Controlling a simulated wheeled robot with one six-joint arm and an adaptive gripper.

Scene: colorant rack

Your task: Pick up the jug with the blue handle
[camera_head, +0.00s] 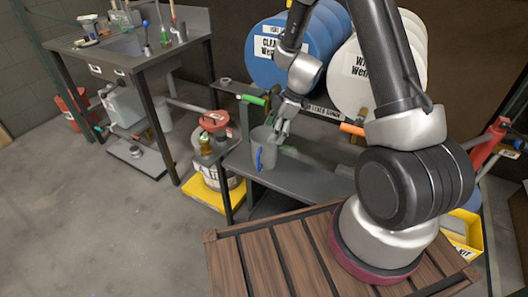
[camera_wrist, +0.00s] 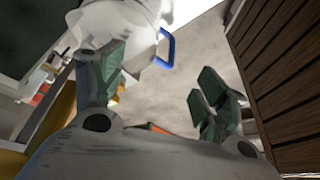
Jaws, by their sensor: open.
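The jug (camera_head: 262,148), grey and translucent with a blue handle, stands on a dark grey shelf below the drums. Its handle faces the front left in the head view. My gripper (camera_head: 281,128) is close beside the jug, at its upper right, and partly overlaps it in that view. In the wrist view the jug (camera_wrist: 122,22) is at the top, with the blue handle (camera_wrist: 167,50) at its right side. My open gripper (camera_wrist: 155,88) has one finger in front of the jug and the other well to the right. Nothing is between the fingers. Contact cannot be told.
A blue drum (camera_head: 265,72) and a white drum (camera_head: 350,92) lie above the shelf (camera_head: 300,182). A green spout (camera_head: 253,100) and an orange one (camera_head: 352,129) stick out near my gripper. A bucket with a red funnel (camera_head: 213,122) stands left of the shelf.

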